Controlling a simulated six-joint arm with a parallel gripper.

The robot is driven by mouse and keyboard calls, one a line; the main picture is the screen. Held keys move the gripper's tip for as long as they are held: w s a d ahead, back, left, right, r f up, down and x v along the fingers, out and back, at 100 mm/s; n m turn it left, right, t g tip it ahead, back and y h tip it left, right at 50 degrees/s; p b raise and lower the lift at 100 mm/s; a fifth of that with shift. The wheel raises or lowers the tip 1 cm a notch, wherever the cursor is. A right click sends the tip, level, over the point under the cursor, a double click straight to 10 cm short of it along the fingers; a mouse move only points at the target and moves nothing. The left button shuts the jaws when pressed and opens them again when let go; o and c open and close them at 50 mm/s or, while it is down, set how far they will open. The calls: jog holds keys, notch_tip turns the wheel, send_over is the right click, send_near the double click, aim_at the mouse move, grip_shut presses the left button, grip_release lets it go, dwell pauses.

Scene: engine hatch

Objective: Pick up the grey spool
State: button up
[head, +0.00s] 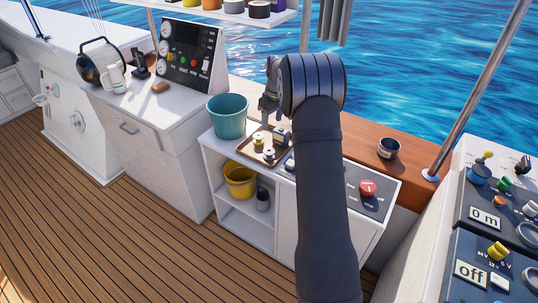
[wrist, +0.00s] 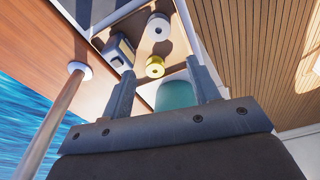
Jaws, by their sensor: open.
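A light grey spool (head: 268,154) stands on a small brown tray (head: 245,152) on the white counter in the head view. In the wrist view the grey spool (wrist: 159,27) is near the top, beyond the fingertips. A yellow spool (head: 257,139) stands beside it on the tray; in the wrist view this spool (wrist: 155,67) lies between the fingers and the grey one. My gripper (head: 267,108) is open and empty above the tray's back side, apart from the spools. My arm hides part of the counter.
A dark grey box-like item (head: 280,136) sits at the tray's back right. A teal bucket (head: 228,118) stands close left of the tray. A red button (head: 368,188) is on the panel at right. A dark cup (head: 388,148) stands on the wooden ledge, and a yellow bucket (head: 239,183) below.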

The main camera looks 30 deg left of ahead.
send_over(269, 151)
notch_tip(269, 151, down, 12)
jog(key=shift+s+d+r, duration=0.1)
jog(key=shift+d, duration=0.05)
jog(key=shift+w+a+f, duration=0.1)
jog(key=shift+f, duration=1.25)
jog(key=shift+w+a+f, duration=0.1)
jog(key=shift+f, duration=1.25)
jog(key=c, duration=0.7)
